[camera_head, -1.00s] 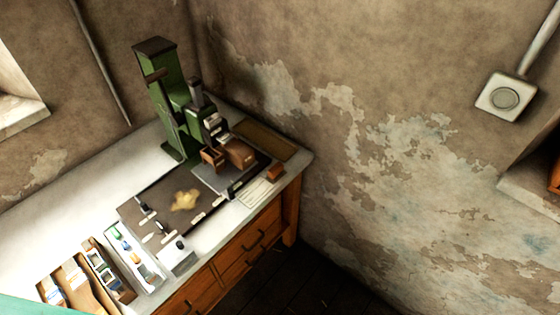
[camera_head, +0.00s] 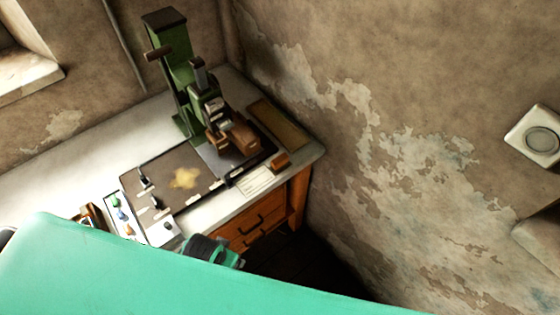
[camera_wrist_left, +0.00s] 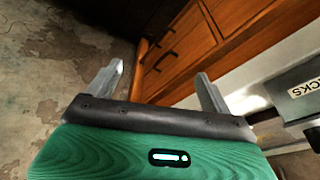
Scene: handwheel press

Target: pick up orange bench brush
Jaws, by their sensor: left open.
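I cannot pick out an orange bench brush with certainty. A small orange-brown block (camera_head: 279,160) lies near the bench's right edge in the head view; it is too small to tell whether it is the brush. My left gripper (camera_wrist_left: 158,84) is open in the left wrist view, with nothing between its two grey fingers. It is in front of the drawers, apart from anything on the bench. In the head view its dark wrist part shows by the bench's front edge, and my teal arm hides the near left of the bench. My right gripper is out of view.
A green handwheel press (camera_head: 178,75) stands at the back of the white bench (camera_head: 75,155). A dark mat (camera_head: 165,165) with a yellowish patch and a paper card (camera_head: 255,181) lie before it. Wooden drawers (camera_head: 262,220) are below. A grey labelled box (camera_wrist_left: 300,88) is at right in the wrist view.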

